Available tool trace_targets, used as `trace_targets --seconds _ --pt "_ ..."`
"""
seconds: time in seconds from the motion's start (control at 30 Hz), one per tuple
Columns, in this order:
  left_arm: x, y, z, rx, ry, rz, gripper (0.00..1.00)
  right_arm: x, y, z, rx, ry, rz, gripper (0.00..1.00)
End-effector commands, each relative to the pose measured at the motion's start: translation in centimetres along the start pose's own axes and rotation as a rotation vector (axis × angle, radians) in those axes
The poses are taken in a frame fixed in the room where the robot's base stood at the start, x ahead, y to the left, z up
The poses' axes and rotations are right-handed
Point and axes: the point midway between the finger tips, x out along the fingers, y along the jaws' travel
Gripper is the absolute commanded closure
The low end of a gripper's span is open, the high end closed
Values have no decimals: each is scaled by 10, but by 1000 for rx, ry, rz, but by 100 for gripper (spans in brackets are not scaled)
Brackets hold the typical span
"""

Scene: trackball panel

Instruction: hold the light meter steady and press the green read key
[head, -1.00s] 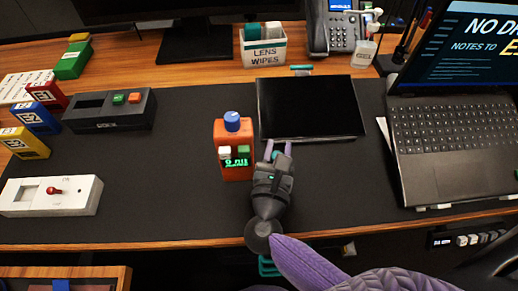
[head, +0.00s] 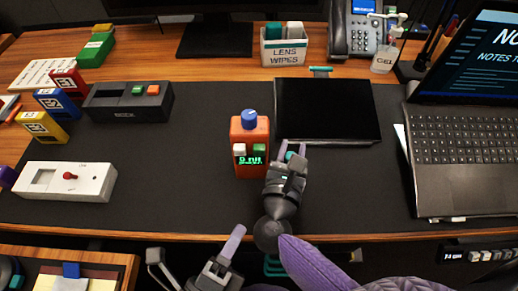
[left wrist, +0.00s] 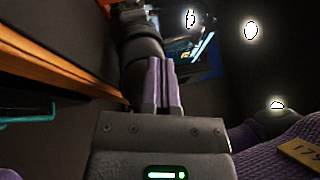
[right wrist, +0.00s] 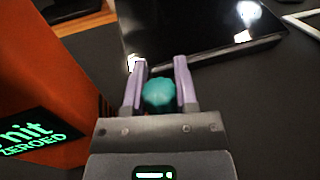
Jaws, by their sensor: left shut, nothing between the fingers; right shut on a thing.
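The light meter (head: 251,148) is an orange upright box with a blue dome on top. It stands on the dark desk mat. Its front has a white key (head: 239,150), the green read key (head: 260,149) and a display with green text, which in the right wrist view (right wrist: 35,140) reads "nit ZEROED". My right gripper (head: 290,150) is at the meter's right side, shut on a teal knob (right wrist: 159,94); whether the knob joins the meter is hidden. My left gripper (head: 237,230) is shut and empty, low in front of the desk edge; its fingers touch in the left wrist view (left wrist: 164,62).
A dark tablet (head: 328,110) lies behind and right of the meter, with a laptop (head: 470,150) further right. A white switch box (head: 90,182) and a dark two-button box (head: 128,101) are to the left. The mat between them and the meter is clear.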

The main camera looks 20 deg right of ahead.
Motion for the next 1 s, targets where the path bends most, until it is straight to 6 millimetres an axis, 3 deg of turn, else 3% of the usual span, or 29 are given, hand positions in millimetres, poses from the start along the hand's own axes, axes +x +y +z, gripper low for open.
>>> trace_targets --seconds 0.1,0.3,0.67,1.0 --pt "14 -33 -8 27 66 -165 100 0 0 0 0 0 0 100" --pt "19 -58 -15 42 117 -289 100 0 0 0 0 0 0 100" --pt "21 -58 -14 41 118 -291 100 0 0 0 0 0 0 100" --pt "60 -46 6 44 118 -290 100 0 0 0 0 0 0 100"
